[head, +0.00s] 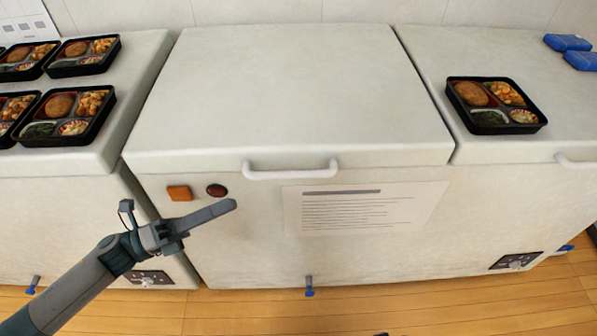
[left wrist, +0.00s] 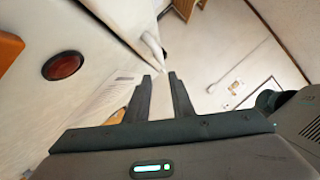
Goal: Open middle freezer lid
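The middle freezer (head: 240,270) has a white lid (head: 290,90), which lies shut. Its white bar handle (head: 290,173) is on the lid's front edge. My left gripper (head: 234,205) is in front of the freezer, below and left of the handle, and not touching it. In the left wrist view, the two fingers of the left gripper (left wrist: 160,75) stand apart with nothing between them. The handle (left wrist: 152,45) shows just beyond the fingertips there. My right gripper is not in view.
Several bento trays (head: 62,120) sit on the left freezer's lid. One bento tray (head: 496,132) and blue blocks (head: 568,42) sit on the right freezer's lid. The middle lid is bare. A printed sheet (head: 365,208) and a red round light (head: 217,190) are on the front.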

